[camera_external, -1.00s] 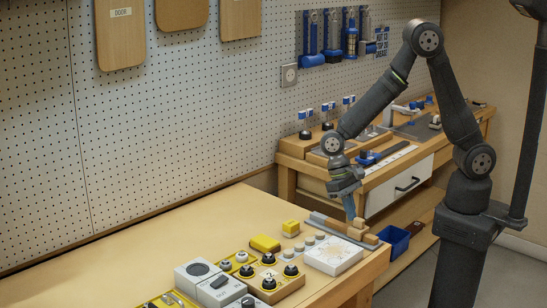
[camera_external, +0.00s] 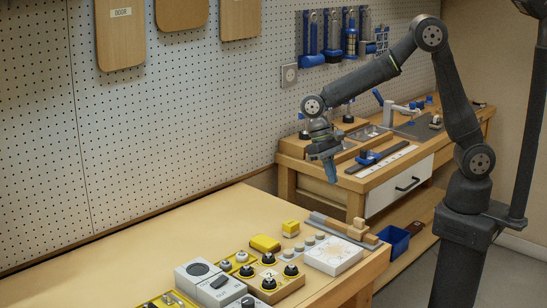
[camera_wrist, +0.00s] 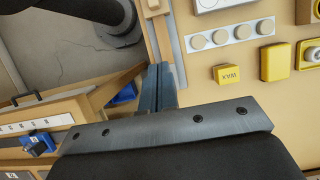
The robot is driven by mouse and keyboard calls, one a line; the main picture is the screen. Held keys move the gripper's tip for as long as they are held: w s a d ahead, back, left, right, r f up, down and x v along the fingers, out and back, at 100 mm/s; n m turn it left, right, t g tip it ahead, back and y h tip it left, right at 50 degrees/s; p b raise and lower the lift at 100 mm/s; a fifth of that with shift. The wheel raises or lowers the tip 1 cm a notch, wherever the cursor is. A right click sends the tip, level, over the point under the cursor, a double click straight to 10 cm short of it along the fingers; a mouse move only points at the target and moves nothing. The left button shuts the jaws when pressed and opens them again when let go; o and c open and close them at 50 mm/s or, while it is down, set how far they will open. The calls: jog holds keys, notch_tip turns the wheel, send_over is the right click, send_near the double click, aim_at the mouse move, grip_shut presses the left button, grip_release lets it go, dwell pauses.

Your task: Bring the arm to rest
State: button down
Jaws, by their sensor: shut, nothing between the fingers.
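My gripper (camera_external: 331,172) is shut and empty, pointing down in the air above the far end of the front bench. In the wrist view my gripper (camera_wrist: 159,88) shows as two blue fingers held together. Below and to its right in the external view, wooden blocks (camera_external: 357,228) sit on a grey-edged rail (camera_external: 332,224) near the bench's right edge. The rail also shows beyond the fingers in the wrist view (camera_wrist: 165,40).
A white box (camera_external: 332,256), yellow blocks (camera_external: 265,243) and several black knobs stand on the front bench (camera_external: 190,240). A second bench with a white drawer (camera_external: 398,188) stands behind. A blue bin (camera_external: 393,240) is beside the front bench. The pegboard wall borders the left.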

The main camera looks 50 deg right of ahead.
jog(key=x, duration=0.9)
jog(key=shift+s+f, duration=0.25)
jog(key=shift+f, duration=0.05)
jog(key=shift+s+f, duration=0.25)
jog(key=shift+s, duration=0.5)
jog(key=w, duration=0.3)
jog(key=shift+w, duration=1.2)
jog(key=shift+s, duration=0.1)
